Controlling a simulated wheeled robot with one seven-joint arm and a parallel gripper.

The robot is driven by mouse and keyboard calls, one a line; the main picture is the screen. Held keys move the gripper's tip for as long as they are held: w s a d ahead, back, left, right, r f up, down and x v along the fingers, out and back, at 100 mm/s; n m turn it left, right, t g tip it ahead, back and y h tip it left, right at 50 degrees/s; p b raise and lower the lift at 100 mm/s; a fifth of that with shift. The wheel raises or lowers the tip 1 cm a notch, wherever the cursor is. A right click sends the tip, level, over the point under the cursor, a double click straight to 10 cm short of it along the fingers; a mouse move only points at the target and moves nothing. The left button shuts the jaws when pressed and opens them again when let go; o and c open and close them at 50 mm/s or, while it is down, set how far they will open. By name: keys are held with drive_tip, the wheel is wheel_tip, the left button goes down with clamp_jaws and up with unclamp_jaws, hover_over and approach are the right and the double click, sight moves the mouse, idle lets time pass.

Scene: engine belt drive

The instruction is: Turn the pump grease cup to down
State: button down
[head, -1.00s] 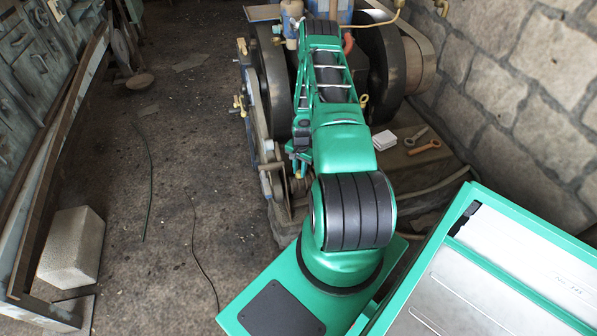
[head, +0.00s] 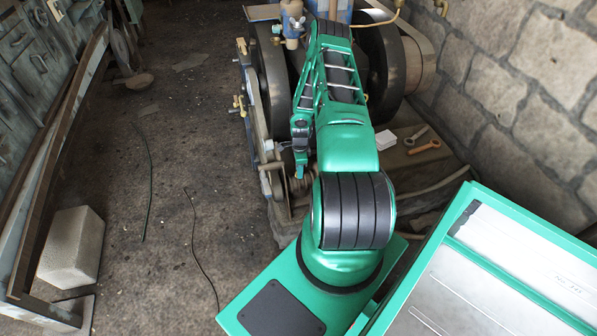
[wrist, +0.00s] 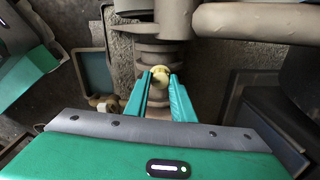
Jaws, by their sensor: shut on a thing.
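The pump grease cup (wrist: 160,73) is a small round yellow cap with a dark mark, on a ribbed brown shaft or housing in the wrist view. My gripper (wrist: 161,83) has its two teal fingers on either side of the cap and is shut on it. In the head view my gripper (head: 301,175) points down at the low front part of the engine, and the cup is hidden there. I cannot tell from the cap which way the cup is turned.
A thick pipe (wrist: 250,20) runs close at the upper right of the wrist view. A brass fitting (wrist: 103,103) lies left of the fingers. Dark flywheels (head: 272,85) stand behind. An orange-handled tool (head: 424,147) and a white block (head: 386,139) rest on the base at right.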

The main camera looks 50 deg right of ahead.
drive_tip(key=shift+w+a+m, duration=0.15)
drive_tip(key=shift+w+m, duration=0.05)
drive_tip(key=shift+m, duration=0.3)
drive_tip(key=shift+w, duration=0.1)
drive_tip(key=c, duration=1.6)
unclamp_jaws()
drive_tip(key=shift+o, duration=0.4)
drive_tip(key=shift+r, duration=0.1)
wheel_tip(320, 180, up, 11)
drive_tip(key=shift+s+f, duration=0.2)
